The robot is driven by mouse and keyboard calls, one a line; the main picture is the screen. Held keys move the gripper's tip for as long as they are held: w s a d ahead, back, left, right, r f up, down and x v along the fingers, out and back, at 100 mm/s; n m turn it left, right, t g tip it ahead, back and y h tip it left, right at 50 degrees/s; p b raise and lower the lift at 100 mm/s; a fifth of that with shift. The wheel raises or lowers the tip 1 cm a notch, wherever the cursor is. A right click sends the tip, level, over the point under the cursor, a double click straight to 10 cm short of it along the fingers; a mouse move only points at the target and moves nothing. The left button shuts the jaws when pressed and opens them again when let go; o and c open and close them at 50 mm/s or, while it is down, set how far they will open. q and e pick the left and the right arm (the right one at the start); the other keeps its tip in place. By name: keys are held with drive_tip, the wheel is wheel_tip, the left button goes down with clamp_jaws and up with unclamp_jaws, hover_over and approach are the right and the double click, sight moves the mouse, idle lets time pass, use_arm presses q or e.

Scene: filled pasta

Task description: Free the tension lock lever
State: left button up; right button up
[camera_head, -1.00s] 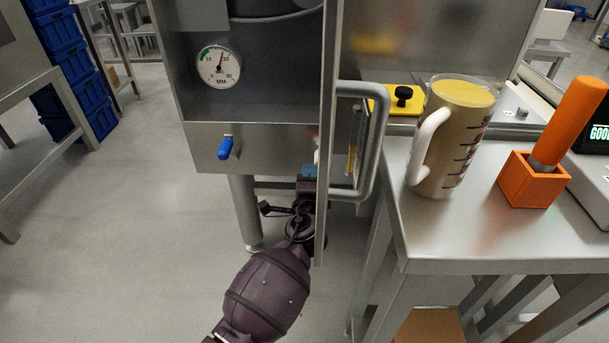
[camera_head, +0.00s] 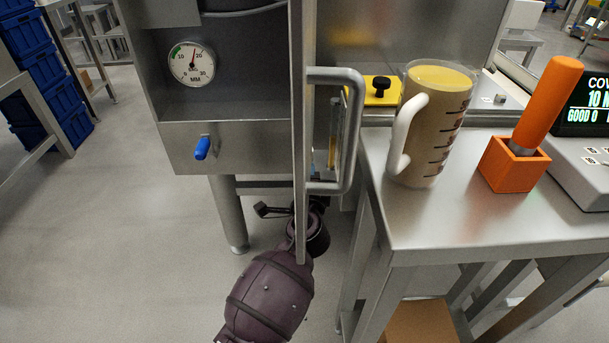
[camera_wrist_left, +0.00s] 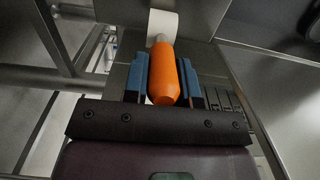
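A blue lever (camera_head: 202,147) sits on the machine's front panel, away from the gripper. My right gripper is not in view.
A steel door with a grey bar handle (camera_head: 352,130) stands in front of my left gripper. On the steel table (camera_head: 430,225) at right are a measuring jug (camera_head: 432,135), an orange holder (camera_head: 512,165) and a display unit. A dial gauge (camera_head: 191,64) is above the blue lever.

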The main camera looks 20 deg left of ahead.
use_arm(q)
drive_tip(key=o, duration=0.7)
